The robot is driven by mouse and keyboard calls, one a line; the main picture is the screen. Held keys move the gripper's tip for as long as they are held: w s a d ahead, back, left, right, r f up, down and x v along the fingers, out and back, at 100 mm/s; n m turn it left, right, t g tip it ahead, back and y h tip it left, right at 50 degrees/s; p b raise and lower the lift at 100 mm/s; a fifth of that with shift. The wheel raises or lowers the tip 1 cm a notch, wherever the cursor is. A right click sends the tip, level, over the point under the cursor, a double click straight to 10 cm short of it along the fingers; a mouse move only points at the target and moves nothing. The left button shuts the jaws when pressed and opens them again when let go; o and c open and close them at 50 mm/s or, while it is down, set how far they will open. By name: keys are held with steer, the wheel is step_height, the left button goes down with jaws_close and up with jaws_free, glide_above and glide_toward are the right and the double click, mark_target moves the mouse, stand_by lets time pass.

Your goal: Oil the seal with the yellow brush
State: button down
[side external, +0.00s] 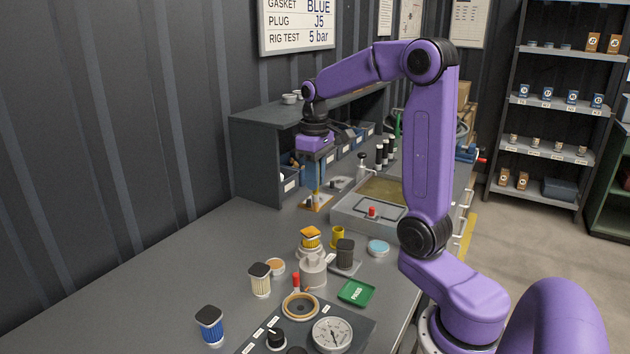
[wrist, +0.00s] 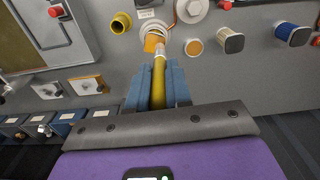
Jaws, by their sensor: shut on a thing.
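The yellow brush (wrist: 158,88) is held between the blue fingers of my gripper (wrist: 157,92), with its pale ferrule pointing away from the palm. Whether the tip touches the holder is unclear. The bristles are not clear.
A pressure gauge (side external: 332,335) and green PASS tag (side external: 356,292) are at the front. A shallow tray (side external: 368,218) lies right. The left bench is clear.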

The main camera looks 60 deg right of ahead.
mark_target(314, 195)
steer(key=shift+a, duration=0.15)
stand_by(0.3)
steer(key=shift+a+f, duration=0.1)
steer(key=shift+a, duration=0.1)
steer(key=shift+f, duration=3.25)
steer(key=shift+w+d+f, duration=0.15)
steer(key=shift+w+f, duration=0.2)
steer(key=shift+f, duration=0.2)
steer(key=shift+w+d+f, duration=0.15)
steer(key=shift+w+f, duration=0.2)
steer(key=shift+f, duration=0.15)
steer(key=shift+w+d+r, duration=0.1)
steer(key=shift+w+d, duration=0.2)
steer(key=shift+w, duration=0.35)
steer(key=shift+w+d+r, duration=0.1)
steer(key=shift+w+d, duration=0.15)
steer(key=shift+w, duration=0.35)
steer(key=shift+s+a+f, duration=0.15)
steer(key=shift+s+a, duration=0.05)
steer(key=shift+s, duration=0.5)
steer(key=shift+s+a+f, duration=0.25)
steer(key=shift+s+a, duration=0.05)
steer(key=shift+s, duration=0.3)
steer(key=shift+s+a+f, duration=0.2)
steer(key=shift+s+a, duration=0.1)
steer(key=shift+s, duration=0.25)
step_height(314, 195, up, 10)
steer(key=shift+s+f, duration=0.1)
steer(key=shift+f, duration=0.15)
